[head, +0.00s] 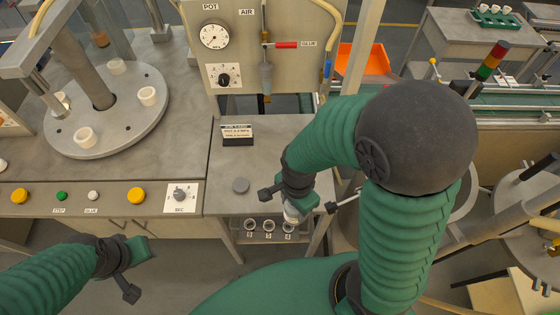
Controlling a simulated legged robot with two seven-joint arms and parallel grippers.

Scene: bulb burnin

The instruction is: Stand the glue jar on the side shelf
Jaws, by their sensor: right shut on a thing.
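My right gripper (300,200) reaches down at the front right corner of a small grey side surface (225,200). It is shut on a pale jar-like object (292,214), probably the glue jar, which is mostly hidden by the gripper and arm. I cannot tell whether the jar touches anything below. My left gripper (137,270) is open and empty, low at the left, in front of the bench and apart from everything.
A glue panel (253,40) stands behind; a turntable with white cups (107,110) is left.

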